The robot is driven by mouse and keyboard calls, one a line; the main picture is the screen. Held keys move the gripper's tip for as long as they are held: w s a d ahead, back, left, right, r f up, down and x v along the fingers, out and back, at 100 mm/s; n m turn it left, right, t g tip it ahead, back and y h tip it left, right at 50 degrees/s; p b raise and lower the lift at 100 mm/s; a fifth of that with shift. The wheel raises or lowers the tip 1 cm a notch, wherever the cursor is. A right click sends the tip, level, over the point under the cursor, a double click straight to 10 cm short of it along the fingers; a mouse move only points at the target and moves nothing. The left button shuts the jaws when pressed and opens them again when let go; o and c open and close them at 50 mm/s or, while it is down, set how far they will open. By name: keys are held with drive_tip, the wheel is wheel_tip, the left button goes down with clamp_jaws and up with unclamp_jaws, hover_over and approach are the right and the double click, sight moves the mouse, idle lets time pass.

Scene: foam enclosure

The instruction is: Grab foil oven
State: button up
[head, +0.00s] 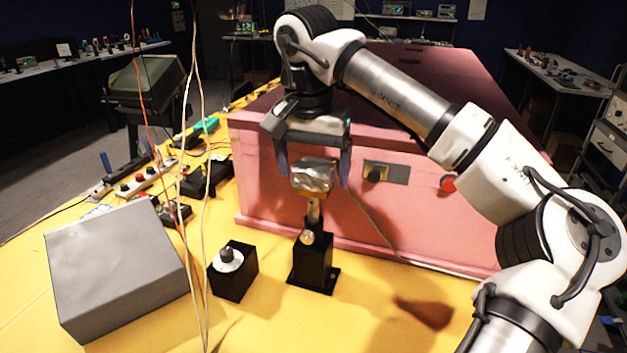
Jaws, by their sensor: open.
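The foil oven (313,176) is a small, shiny, crinkled silver block. It sits on top of a metal post above a black stand (313,260) on the yellow table. My gripper (314,170) points down over it from above, with one dark finger on its left and one on its right. The fingers are open, and gaps show between them and the foil block. The far side of the block is hidden.
A large pink foam enclosure (270,190) stands close behind, with a small knob panel (386,173) and a red button (448,184). A grey box (115,265) and a black knob box (232,272) stand left. Thin wires hang at left. The yellow table's front right is mostly clear.

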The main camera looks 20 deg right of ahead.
sight(314, 205)
drive_tip(key=shift+w+d+f+p, duration=0.1)
drive_tip(key=shift+f+p, duration=0.3)
drive_tip(key=shift+f, duration=1.4)
drive_tip(key=c, duration=1.4)
